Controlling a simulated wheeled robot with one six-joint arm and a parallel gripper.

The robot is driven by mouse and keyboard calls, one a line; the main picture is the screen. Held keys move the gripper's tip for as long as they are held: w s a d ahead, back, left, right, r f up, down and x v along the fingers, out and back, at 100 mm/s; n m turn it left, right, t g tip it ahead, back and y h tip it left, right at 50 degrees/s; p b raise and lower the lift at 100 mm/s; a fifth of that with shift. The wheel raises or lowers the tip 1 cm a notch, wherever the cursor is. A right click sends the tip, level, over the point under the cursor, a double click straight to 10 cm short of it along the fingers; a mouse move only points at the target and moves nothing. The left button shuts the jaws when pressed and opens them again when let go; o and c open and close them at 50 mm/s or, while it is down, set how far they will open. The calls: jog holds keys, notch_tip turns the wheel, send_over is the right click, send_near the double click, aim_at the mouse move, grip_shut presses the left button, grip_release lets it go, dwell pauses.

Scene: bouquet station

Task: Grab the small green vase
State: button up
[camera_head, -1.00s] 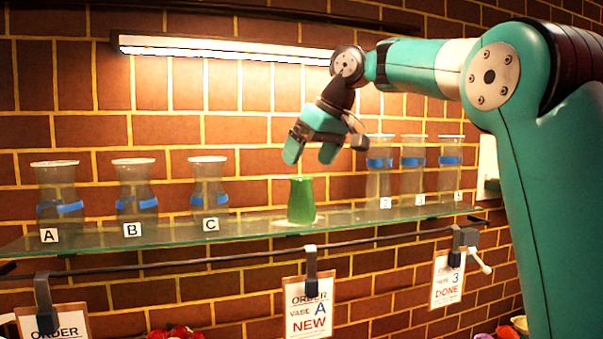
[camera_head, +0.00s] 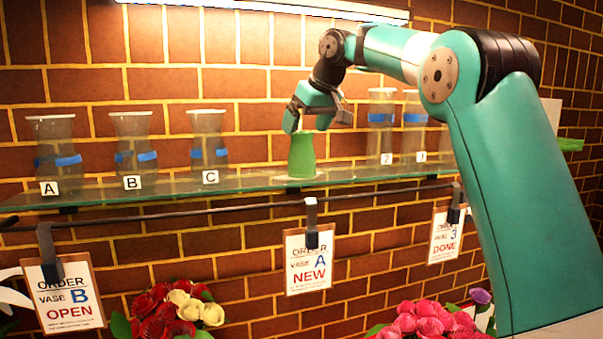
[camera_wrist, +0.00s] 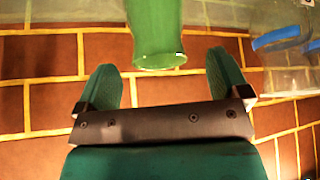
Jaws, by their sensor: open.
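The small green vase (camera_head: 302,156) stands upright on the glass shelf (camera_head: 255,183), between the vase marked C and the numbered vases. In the wrist view the vase (camera_wrist: 157,30) shows at the top middle, just beyond and between the two fingertips. My gripper (camera_head: 308,123) is open and empty, a little above the vase's rim in the head view. Its green fingers (camera_wrist: 166,80) are spread wide with bare wall between them in the wrist view. Whether a finger touches the vase cannot be told.
Clear vases A (camera_head: 54,155), B (camera_head: 133,150) and C (camera_head: 209,145) stand left on the shelf. Numbered clear vases (camera_head: 381,125) stand close on the right, partly behind my arm. Order cards (camera_head: 309,263) hang from a rail (camera_head: 250,206). Flowers (camera_head: 170,310) are below.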

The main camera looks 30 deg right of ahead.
aim_at(299, 138)
jog(key=x, duration=0.5)
jog(key=shift+w, duration=0.2)
jog(key=c, duration=1.6)
jog(key=shift+r, duration=0.2)
jog(key=shift+c, duration=0.7)
